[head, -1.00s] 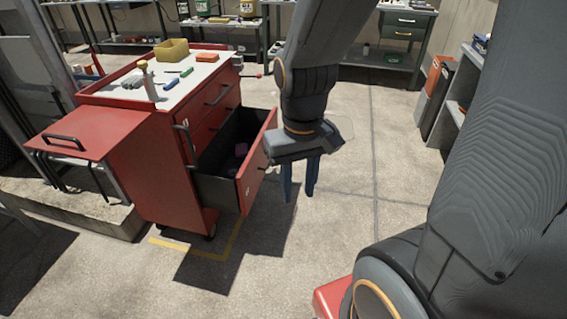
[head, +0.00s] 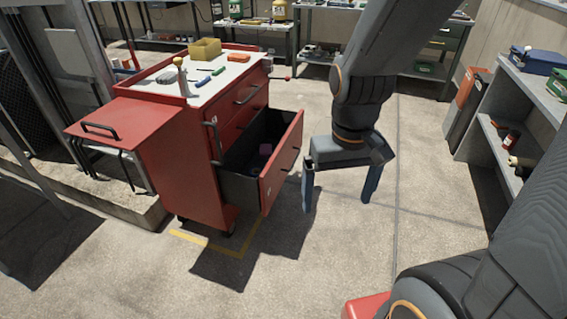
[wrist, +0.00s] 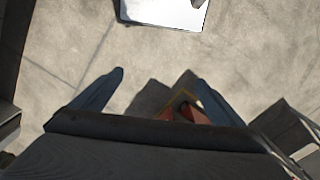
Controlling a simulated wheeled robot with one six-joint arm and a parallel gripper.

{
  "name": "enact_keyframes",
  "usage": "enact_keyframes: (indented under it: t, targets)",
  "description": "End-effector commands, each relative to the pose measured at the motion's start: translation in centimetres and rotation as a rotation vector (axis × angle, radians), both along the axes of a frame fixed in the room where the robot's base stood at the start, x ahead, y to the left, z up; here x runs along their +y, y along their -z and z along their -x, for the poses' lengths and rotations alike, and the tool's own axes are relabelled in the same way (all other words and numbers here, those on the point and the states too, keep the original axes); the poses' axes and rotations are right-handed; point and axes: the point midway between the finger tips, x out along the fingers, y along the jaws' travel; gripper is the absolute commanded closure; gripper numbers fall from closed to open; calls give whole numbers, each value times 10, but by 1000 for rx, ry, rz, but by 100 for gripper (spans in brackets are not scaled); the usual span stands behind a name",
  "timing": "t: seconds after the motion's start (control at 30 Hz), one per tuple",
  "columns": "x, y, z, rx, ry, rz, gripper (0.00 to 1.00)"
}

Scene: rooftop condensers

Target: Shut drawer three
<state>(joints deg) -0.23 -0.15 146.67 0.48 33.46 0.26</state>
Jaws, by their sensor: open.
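The red tool cart (head: 190,150) stands left of centre in the head view. Its lowest visible drawer (head: 281,163) is pulled well out to the right, and its red front has a dark handle. A small purple item (head: 265,149) and dark things lie inside. Whether it is number three I cannot read. My gripper (head: 337,205) points down just right of the drawer front, apart from it, with its two fingers spread and nothing between them. In the wrist view my gripper (wrist: 160,78) is over the floor, with a red piece of something low between the fingers.
The cart top holds a yellow bin (head: 205,49), an orange block (head: 238,58) and small tools. A red side shelf (head: 128,128) juts left. Grey shelving (head: 530,110) stands at right. The floor (head: 340,255) in front is clear.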

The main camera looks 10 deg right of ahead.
Motion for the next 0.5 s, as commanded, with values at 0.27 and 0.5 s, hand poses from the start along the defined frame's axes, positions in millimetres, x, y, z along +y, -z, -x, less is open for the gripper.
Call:
enact_keyframes:
  t: [0.27,0.5]
  targets:
    - [-15,17,-58,-84,68,46,55]
    - [-35,59,-178,-284,190,55,95]
